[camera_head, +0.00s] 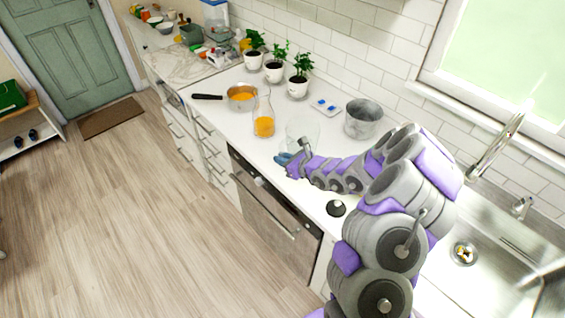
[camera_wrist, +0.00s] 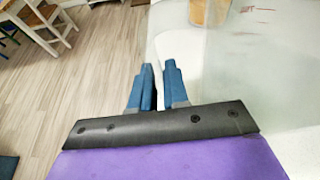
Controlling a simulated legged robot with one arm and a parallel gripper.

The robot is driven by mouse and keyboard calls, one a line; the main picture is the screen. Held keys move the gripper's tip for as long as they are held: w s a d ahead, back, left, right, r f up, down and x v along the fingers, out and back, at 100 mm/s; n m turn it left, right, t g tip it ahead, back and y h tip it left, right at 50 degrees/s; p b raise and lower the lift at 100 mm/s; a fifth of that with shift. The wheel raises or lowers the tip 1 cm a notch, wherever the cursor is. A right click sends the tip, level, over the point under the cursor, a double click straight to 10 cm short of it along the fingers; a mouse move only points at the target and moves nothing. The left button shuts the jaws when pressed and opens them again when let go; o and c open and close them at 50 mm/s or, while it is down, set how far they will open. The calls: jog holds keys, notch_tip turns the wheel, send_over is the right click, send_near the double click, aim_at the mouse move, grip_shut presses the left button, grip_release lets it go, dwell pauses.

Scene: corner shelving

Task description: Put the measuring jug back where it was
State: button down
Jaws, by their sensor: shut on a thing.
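The measuring jug (camera_head: 303,128) is clear and hard to make out; it appears over the white counter in front of the grey metal pot. In the wrist view its clear wall (camera_wrist: 232,65) fills the right side, with faint red marks near the top. My gripper (camera_head: 283,159) is at the jug's near side, by the counter's front edge. In the wrist view its blue fingers (camera_wrist: 160,85) are close together, shut on the jug. The exact part gripped is hard to see, and I cannot tell whether the jug's base touches the counter.
A glass carafe with orange liquid (camera_head: 264,125) stands left of the jug. A saucepan (camera_head: 241,97), potted plants (camera_head: 274,70) and the metal pot (camera_head: 363,119) stand farther back. A small black round object (camera_head: 336,208) lies nearer, before the sink (camera_head: 480,235).

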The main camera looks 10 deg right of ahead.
jog(key=shift+f, duration=0.95)
jog(key=c, duration=1.1)
grip_release()
jog(key=shift+r, duration=0.1)
